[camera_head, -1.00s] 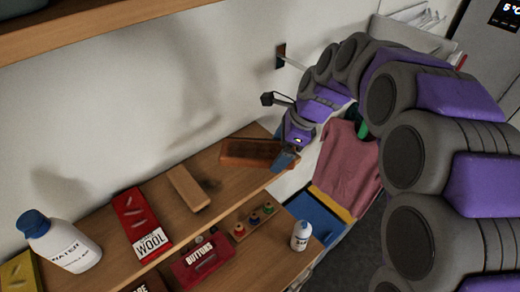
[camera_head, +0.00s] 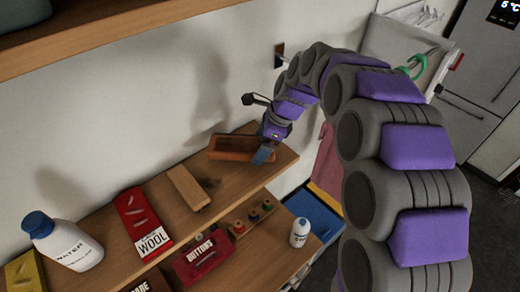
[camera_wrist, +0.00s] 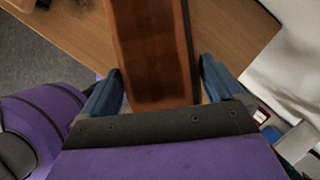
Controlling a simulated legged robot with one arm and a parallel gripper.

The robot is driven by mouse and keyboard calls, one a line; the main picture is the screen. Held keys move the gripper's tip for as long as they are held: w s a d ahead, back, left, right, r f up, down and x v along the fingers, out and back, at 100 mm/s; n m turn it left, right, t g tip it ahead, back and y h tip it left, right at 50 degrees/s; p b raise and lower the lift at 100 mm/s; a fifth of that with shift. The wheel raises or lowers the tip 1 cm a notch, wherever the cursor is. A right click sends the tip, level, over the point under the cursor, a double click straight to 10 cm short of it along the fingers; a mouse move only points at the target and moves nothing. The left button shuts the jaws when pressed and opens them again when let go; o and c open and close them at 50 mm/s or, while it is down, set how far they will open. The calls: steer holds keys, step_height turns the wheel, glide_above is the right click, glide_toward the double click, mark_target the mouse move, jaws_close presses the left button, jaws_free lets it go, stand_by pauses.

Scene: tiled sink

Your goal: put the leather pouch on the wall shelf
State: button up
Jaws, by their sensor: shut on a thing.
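The leather pouch (camera_head: 232,147) is a long, reddish-brown case at the right end of the wooden shelf board in the head view. My gripper (camera_head: 264,153) is shut on its right end. In the wrist view the pouch (camera_wrist: 155,50) runs between the two blue fingers of my gripper (camera_wrist: 160,72). The pouch looks slightly tilted and raised over the board, though any remaining contact is hard to tell. A higher wooden wall shelf (camera_head: 110,32) crosses the upper left, with a dark object (camera_head: 22,12) at its left end.
The lower board (camera_head: 215,190) holds a tan block (camera_head: 188,187), a red wool box (camera_head: 143,222) and a white water bottle (camera_head: 62,243). Below are a red buttons box (camera_head: 202,257), several small pegs and a small white bottle (camera_head: 300,232). The wall is close behind.

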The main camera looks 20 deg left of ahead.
steer(key=f, duration=0.3)
steer(key=shift+a+f+p, duration=0.1)
steer(key=shift+a+p, duration=0.1)
steer(key=shift+p, duration=0.2)
steer(key=shift+w+f, duration=0.1)
steer(key=shift+f, duration=0.1)
steer(key=o, duration=1.1)
steer(key=shift+r, duration=0.1)
steer(key=b+v, duration=0.1)
steer(key=v, duration=1)
steer(key=shift+d+r, duration=0.15)
steer(key=shift+r, duration=0.25)
